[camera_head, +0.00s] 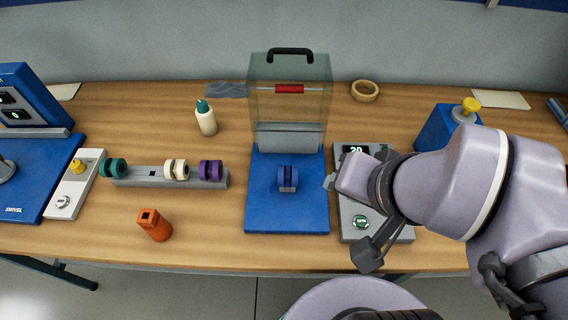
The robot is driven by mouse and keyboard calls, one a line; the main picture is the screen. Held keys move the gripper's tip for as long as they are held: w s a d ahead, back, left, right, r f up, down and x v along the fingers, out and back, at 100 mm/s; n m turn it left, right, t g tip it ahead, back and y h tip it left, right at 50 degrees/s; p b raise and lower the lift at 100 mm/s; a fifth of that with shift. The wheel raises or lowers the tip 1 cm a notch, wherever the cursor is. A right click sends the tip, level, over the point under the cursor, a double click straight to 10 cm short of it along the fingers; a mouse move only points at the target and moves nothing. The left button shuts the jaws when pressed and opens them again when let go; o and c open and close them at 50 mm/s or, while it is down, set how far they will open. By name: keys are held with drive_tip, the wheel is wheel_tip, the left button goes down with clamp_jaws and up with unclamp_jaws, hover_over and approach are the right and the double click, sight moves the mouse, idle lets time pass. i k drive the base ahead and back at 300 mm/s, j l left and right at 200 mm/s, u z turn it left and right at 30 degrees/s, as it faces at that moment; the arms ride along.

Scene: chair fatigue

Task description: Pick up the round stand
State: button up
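The round stand appears to be the small tan ring (365,91) lying on the wooden table near its back edge, right of the clear-shielded machine. It looks hollow in the middle, and nothing covers it. My gripper (349,220) is in the front right part of the view, over the grey control box. Its two dark fingers are spread wide apart, with nothing seen between them. The ring is well behind my gripper, apart from it.
The blue-based machine (260,218) with a clear shield stands mid-table. A blue box with a yellow knob (470,104) stands right. A bottle (206,121), a grey rack (145,179) with spools and an orange part (155,225) are left. Bare table surrounds the ring.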

sight(153, 222)
drive_tip(key=k+j+u, duration=0.1)
drive_tip(key=u, duration=0.4)
drive_tip(key=j+u, duration=0.25)
drive_tip(key=u, duration=0.2)
drive_tip(key=j+u, duration=0.2)
drive_tip(key=u, duration=0.3)
drive_tip(key=k+j, duration=0.05)
